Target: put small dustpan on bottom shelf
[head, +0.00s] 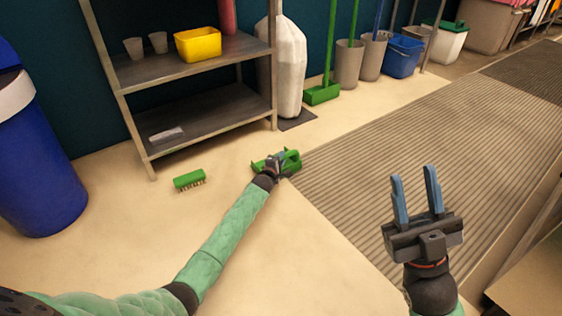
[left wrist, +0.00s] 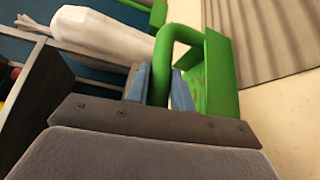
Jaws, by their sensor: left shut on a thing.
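The small green dustpan (head: 291,160) is at the end of my left arm in the head view, near the floor in front of the shelf's right side. My left gripper (head: 279,158) is shut on it. In the left wrist view the dustpan's green handle (left wrist: 180,38) passes between the blue fingers (left wrist: 160,85). I cannot tell whether the dustpan touches the floor. The bottom shelf (head: 215,118) of the grey rack is behind and left of it, with a small greyish item (head: 167,134) at its left. My right gripper (head: 418,196) is open and empty, fingers up.
A green brush (head: 189,180) lies on the floor before the rack. The upper shelf holds a yellow bin (head: 198,44) and two grey cups. A blue barrel (head: 38,160) stands left. A white sack (head: 290,65) stands right of the rack. A ribbed mat (head: 420,150) lies right.

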